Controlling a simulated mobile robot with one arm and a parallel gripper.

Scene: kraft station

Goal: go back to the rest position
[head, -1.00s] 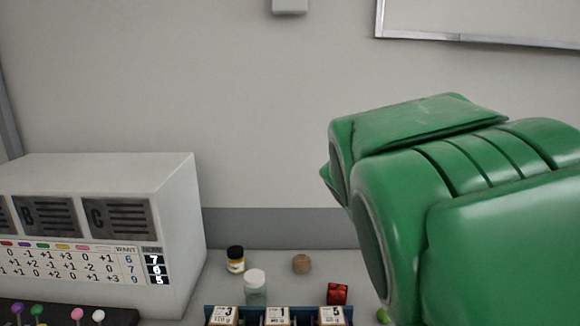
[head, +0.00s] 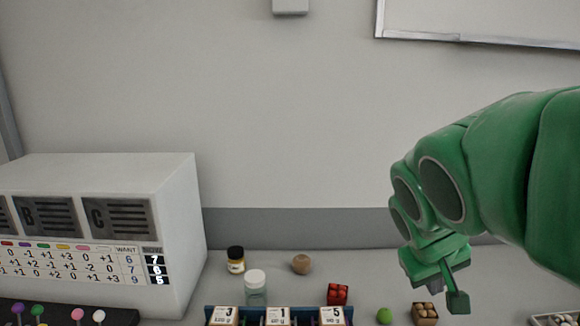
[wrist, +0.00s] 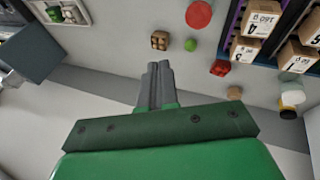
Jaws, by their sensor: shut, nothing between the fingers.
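My green arm comes in from the right in the head view, with my gripper (head: 457,300) at its end, hanging above the right part of the table. In the wrist view my gripper (wrist: 158,72) shows its two grey fingers side by side, shut, with nothing between them. The fingers are apart from the things on the table.
A white box with a number panel (head: 180,200) stands at the left. A blue rack (head: 250,317) holds numbered blocks.

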